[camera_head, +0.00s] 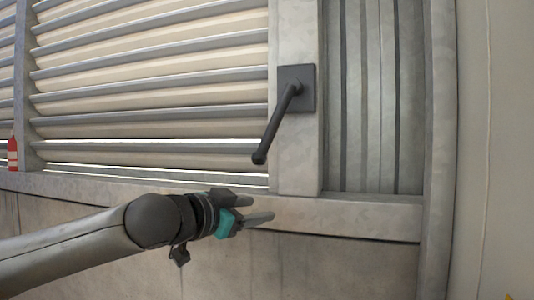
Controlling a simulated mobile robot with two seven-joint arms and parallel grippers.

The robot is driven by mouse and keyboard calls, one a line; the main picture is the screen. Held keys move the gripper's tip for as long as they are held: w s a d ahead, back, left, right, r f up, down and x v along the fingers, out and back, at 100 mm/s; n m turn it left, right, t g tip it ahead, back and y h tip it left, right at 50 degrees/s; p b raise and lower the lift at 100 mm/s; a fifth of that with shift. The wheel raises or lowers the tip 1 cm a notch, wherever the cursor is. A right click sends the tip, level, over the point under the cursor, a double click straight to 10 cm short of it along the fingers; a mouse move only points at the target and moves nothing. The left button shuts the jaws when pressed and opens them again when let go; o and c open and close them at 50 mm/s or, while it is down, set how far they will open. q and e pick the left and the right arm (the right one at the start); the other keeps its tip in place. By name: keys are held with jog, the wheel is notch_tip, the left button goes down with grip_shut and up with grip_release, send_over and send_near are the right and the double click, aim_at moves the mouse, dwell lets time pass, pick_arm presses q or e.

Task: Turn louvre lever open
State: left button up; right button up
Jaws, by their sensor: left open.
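The louvre lever (275,127) is dark grey, with a square plate fixed to the upright post of the frame. Its arm slants down and to the left from the plate and ends in a rounded tip. The louvre slats (150,90) to its left are tilted, with thin bright gaps between the lower ones. My left gripper (262,209) is open and empty, below the lever's tip in the picture and apart from it. Its fingers point right. My right gripper is not in view.
A ledge (360,217) runs under the louvre, just behind my left gripper in the picture. A ribbed grey panel (376,95) and a pale wall (495,150) lie to the right.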

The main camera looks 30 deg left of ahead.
pick_arm(q)
jog(key=s+r, duration=0.5)
jog(key=r, duration=0.3)
jog(key=t+y, duration=0.1)
jog(key=t, duration=0.1)
send_near(264, 140)
jog(key=w+p, duration=0.1)
jog(key=p, duration=0.1)
jog(key=w+p, duration=0.2)
jog(key=p, duration=0.1)
jog(key=w+p, duration=0.1)
jog(key=p, duration=0.2)
jog(key=shift+w+r, duration=0.3)
jog(key=shift+w, duration=0.1)
jog(key=w+p, duration=0.1)
jog(key=p, duration=0.2)
jog(key=shift+w, duration=0.1)
jog(key=shift+w+a+f+p, duration=0.2)
jog(key=shift+a+p, duration=0.05)
jog(key=shift+p, duration=0.05)
jog(key=shift+w+d+p, duration=0.25)
jog(key=shift+w+p, duration=0.3)
jog(key=shift+w, duration=0.6)
jog(key=shift+w+a, duration=0.1)
jog(key=shift+w, duration=1.1)
